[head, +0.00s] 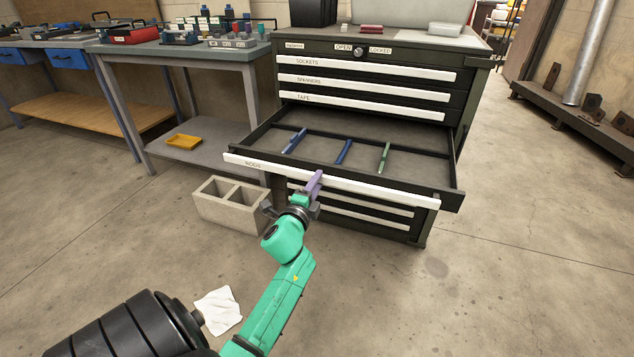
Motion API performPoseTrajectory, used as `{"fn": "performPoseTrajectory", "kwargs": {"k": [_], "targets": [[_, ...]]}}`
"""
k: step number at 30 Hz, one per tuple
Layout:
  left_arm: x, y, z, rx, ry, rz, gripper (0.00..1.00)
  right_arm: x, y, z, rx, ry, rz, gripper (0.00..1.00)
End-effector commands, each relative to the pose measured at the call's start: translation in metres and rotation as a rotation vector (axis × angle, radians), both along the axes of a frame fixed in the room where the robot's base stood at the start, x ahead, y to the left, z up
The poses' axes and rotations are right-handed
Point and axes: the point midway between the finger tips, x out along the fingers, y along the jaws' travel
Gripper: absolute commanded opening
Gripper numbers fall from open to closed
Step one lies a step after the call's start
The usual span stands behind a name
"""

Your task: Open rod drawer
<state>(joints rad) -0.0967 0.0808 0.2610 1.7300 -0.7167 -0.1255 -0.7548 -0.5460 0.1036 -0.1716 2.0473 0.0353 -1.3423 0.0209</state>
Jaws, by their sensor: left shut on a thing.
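The rod drawer (418,174) of the dark tool cabinet (465,75) is pulled well out, with a white front strip labelled RODS. Inside it lie blue rods (343,152) and a green rod (385,156), apart from each other between low dividers. My left gripper (314,186), with purple fingers on a green arm, is at the drawer's front strip, left of its middle. It is shut on the strip; its fingertips partly cover the contact. My right gripper is not in view.
The sockets, spanners and tape drawers above are shut. A concrete block (230,211) stands on the floor left of the open drawer. A grey workbench (180,50) is at the left. A white cloth (218,309) lies on the floor; floor at the right is clear.

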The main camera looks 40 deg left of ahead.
Motion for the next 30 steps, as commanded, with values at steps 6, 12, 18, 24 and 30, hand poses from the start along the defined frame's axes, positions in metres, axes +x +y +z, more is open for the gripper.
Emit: {"fn": "performPoseTrajectory", "kwargs": {"k": [6,12,18,24,30], "targets": [[0.0,0.0,-0.001,0.0,0.001,0.0,0.65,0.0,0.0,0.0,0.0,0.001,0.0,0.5],[0.0,0.0,0.0,0.0,0.0,0.0,0.65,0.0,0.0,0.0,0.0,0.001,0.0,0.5],[-0.006,-0.002,0.0,0.0,0.001,-0.001,0.65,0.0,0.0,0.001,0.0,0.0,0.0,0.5],[-0.045,-0.015,-0.001,-0.004,0.004,0.002,0.65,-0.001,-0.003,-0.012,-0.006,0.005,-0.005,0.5],[-0.093,-0.032,-0.001,-0.004,0.004,0.002,0.65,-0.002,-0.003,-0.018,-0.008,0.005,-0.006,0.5]]}}
